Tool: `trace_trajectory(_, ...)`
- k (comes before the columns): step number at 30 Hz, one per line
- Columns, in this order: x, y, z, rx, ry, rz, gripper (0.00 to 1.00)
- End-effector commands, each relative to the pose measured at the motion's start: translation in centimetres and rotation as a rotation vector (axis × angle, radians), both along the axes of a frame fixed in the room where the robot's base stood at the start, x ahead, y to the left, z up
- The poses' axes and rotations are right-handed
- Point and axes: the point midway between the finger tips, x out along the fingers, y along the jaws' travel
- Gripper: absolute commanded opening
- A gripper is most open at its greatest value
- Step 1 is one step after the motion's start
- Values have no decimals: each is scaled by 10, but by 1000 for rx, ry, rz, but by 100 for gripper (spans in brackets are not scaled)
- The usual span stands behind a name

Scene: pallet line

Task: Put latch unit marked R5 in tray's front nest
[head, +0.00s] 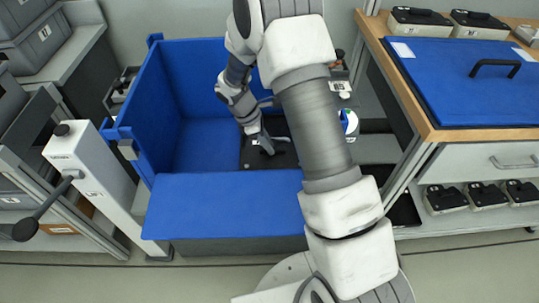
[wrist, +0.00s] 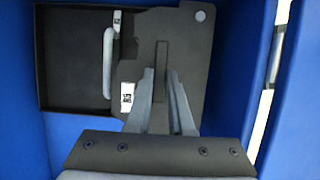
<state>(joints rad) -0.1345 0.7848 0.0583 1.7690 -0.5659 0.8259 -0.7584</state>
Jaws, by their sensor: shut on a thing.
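My gripper (wrist: 161,80) is shut on the upright dark ridge of a dark grey plate (wrist: 192,60) inside a deep blue bin. The plate has notched edges and a pale round spot at its upper right corner. In the head view my gripper (head: 266,146) reaches down into the bin over dark pieces (head: 286,158). A unit with a label reading R5 (head: 338,86) stands beyond the bin's right side, partly hidden by my arm. In the wrist view a dark open tray (wrist: 70,107) lies left of the plate, with a pale handle (wrist: 107,62) at their border. Small white labels there are unreadable.
The blue bin's walls (head: 185,60) close in around my gripper, with a wide blue panel (head: 220,205) at its front. A wooden-edged bench (head: 480,134) with a blue lid (head: 450,85) stands right. A grey post with a lever (head: 90,165) stands left.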

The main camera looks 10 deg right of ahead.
Motion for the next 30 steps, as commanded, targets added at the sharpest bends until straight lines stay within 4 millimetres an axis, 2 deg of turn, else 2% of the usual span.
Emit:
trace_trajectory(7, 0, 0, -44, -1, 1, 0, 0)
trace_trajectory(20, 0, -3, -48, 1, -1, -1, 0)
trace_trajectory(21, 0, -3, -47, 2, -2, -1, 25)
trace_trajectory(25, 0, -3, -47, 2, -2, -1, 48)
trace_trajectory(30, 0, -3, -47, 2, -2, -1, 50)
